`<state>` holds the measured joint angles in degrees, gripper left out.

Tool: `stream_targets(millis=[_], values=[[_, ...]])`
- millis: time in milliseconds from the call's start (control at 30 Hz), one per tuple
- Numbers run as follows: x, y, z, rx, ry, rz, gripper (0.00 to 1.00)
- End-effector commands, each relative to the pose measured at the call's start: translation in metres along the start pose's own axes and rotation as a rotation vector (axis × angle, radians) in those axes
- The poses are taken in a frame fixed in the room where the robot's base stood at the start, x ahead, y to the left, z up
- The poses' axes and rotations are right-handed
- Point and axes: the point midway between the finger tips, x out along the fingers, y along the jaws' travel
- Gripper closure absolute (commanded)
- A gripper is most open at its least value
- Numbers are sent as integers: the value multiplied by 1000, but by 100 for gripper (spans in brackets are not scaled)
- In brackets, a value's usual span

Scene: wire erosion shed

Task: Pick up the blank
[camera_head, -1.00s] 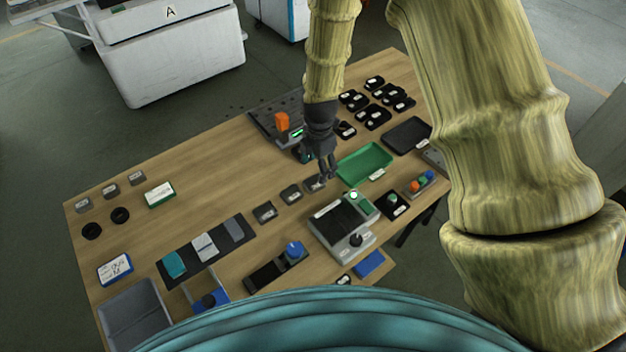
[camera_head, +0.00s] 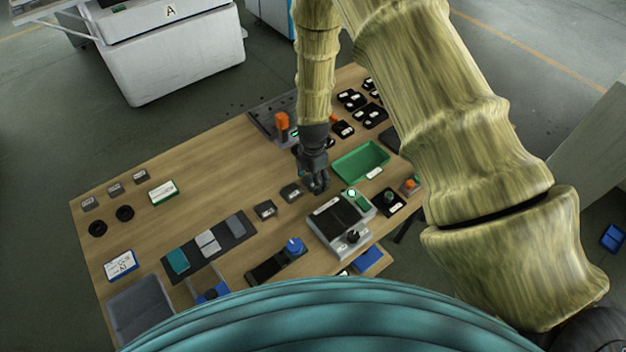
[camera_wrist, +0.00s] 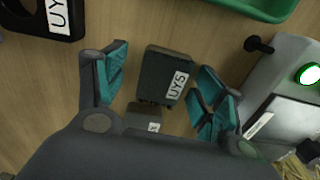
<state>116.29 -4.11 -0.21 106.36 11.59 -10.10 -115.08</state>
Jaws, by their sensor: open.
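A dark grey blank (camera_wrist: 163,72) with a white "UYS"-like label lies between the fingers in the wrist view. A second small dark block (camera_wrist: 144,115) with a partly hidden label shows just below it there. My gripper (camera_wrist: 162,80) is open, with a teal-padded finger on each side of the labelled blank, apart from it. In the head view my gripper (camera_head: 316,184) is low over the table at the right end of a short row of dark blocks and covers most of the blank there. Two other blocks (camera_head: 265,209) (camera_head: 291,192) of that row stay visible.
A green tray (camera_head: 361,162) lies right of my gripper. A grey device (camera_head: 340,224) with a lit green button stands close in front. A dark rack with an orange part (camera_head: 281,122) is behind. The wooden table (camera_head: 215,165) is clear at left of centre.

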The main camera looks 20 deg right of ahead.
Motion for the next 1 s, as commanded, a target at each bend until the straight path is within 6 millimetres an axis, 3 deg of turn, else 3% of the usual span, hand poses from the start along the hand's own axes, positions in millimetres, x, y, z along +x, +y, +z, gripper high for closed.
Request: stream_targets(millis=[233,600,1000], values=[[0,0,0,-1,0,0,30],[-1,0,0,0,-1,1,96],[-8,1,1,-1,-1,2,96]])
